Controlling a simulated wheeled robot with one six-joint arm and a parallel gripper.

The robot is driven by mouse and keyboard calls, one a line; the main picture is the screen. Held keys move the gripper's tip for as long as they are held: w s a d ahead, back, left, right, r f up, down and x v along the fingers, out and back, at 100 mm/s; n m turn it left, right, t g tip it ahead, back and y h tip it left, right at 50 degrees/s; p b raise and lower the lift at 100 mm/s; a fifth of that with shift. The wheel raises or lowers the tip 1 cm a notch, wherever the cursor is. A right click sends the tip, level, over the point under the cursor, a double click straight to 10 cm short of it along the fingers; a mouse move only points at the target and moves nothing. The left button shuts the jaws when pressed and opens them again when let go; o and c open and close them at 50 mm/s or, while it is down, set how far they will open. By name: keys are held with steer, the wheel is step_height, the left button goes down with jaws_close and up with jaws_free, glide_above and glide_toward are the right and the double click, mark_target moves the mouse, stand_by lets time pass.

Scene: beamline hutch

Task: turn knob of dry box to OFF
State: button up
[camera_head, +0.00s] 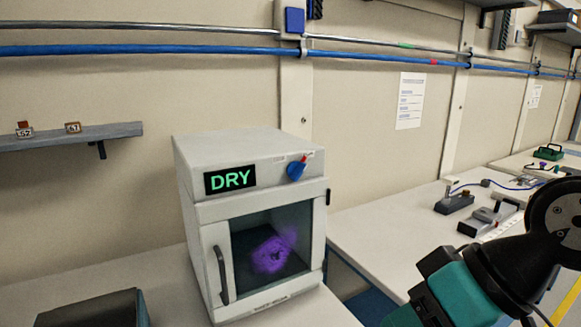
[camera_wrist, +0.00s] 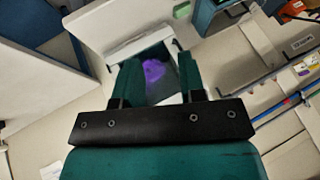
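The dry box (camera_head: 250,158) is a white cabinet on the bench. Its display (camera_head: 231,180) reads DRY in green. The blue knob (camera_head: 296,171) is on the upper front panel, right of the display, with a red mark toward its upper right. Its position labels are too small to read. My gripper (camera_wrist: 157,66) is open and empty, its teal fingers apart in front of the box door (camera_wrist: 152,88) in the wrist view. I cannot make out the knob there. In the head view my arm is at the lower right, apart from the box.
A purple-lit item (camera_head: 271,254) shows behind the door glass, and a dark door handle (camera_head: 221,275) is at left. A black case (camera_head: 95,312) lies at lower left. A shelf (camera_head: 70,137) and a blue pipe (camera_head: 150,49) run along the wall. A second bench (camera_head: 385,225) holds instruments.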

steer(key=w+a+r+m+t+y+p, duration=0.1)
steer(key=w+a+r+m+t+y, duration=0.15)
steer(key=w, duration=0.25)
steer(key=w+a+r+m+t+y, duration=0.1)
steer(key=w+a+t+y, duration=0.15)
steer(key=w, duration=0.25)
steer(key=m+t+h+p, duration=0.2)
steer(key=m+t, duration=0.3)
steer(key=t, duration=0.3)
glide_toward(306, 168)
steer(key=p+x, duration=0.9)
steer(key=p, duration=0.4)
steer(key=shift+a+r+p, duration=0.15)
steer(key=shift+p, duration=0.2)
steer(key=shift+w+a, duration=0.25)
steer(key=shift+w, duration=0.15)
jaws_close()
